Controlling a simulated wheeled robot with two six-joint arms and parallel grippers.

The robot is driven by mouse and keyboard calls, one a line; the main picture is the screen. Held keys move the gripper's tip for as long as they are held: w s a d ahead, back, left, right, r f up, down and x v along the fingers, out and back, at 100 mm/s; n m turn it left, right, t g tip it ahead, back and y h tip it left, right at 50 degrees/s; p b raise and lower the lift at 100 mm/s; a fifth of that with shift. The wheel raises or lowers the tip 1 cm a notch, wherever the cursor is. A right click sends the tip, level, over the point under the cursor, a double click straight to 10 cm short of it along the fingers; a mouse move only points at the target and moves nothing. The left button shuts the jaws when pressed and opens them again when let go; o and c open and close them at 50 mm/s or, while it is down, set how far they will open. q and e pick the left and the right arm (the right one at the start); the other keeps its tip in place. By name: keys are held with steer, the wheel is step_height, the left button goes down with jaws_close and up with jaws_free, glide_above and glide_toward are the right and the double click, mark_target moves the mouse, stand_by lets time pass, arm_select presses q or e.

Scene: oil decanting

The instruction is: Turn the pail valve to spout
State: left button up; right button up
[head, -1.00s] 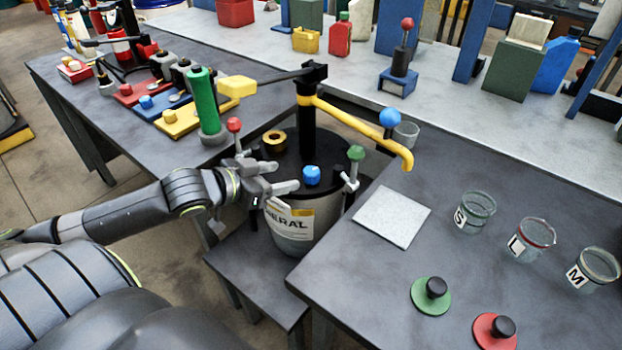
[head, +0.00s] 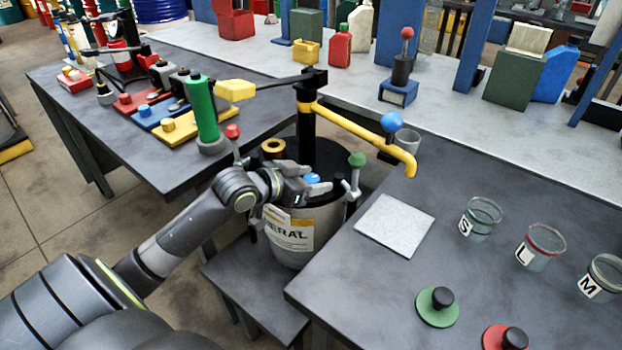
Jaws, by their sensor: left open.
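The grey pail (head: 290,240), with a label ending in "ERAL", stands on a low stand between the benches. A pump with a black column (head: 306,135) rises from its black lid, with a yellow spout (head: 355,126) reaching right. A blue ball knob (head: 391,122) sits on the spout near its end. A blue cap (head: 312,178) on the lid is partly hidden by my left gripper (head: 312,188). The gripper is open over the front of the lid, beside the cap; I cannot tell if they touch. My right gripper is not in view.
A red-knobbed clamp (head: 233,132) and a green-knobbed clamp (head: 357,160) flank the pail. The pump's yellow-handled lever (head: 236,91) points left beside a green cylinder (head: 202,108). A pale pad (head: 395,226), beakers S (head: 480,219), L (head: 541,247) and M (head: 602,277) stand right.

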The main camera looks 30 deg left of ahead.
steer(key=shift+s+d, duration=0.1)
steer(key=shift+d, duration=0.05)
arm_select(q)
steer(key=shift+c, duration=1.1)
steer(key=c, duration=0.8)
steer(key=shift+o, duration=0.2)
steer(key=shift+a+f+m+h+b, duration=0.1)
steer(key=shift+f+m+h+b, duration=0.05)
steer(key=shift+m+h+b, duration=0.3)
steer(key=shift+f+m+g+h+b, duration=0.1)
steer(key=shift+m+g+h+b, duration=0.3)
steer(key=shift+m+h+b, duration=0.45)
steer(key=m+g+h+b, duration=0.1)
steer(key=b, duration=0.2)
steer(key=shift+m+g+h+b, duration=0.3)
steer(key=shift+m+h+b, duration=0.2)
steer(key=shift+h+b, duration=0.1)
steer(key=shift+r, duration=0.2)
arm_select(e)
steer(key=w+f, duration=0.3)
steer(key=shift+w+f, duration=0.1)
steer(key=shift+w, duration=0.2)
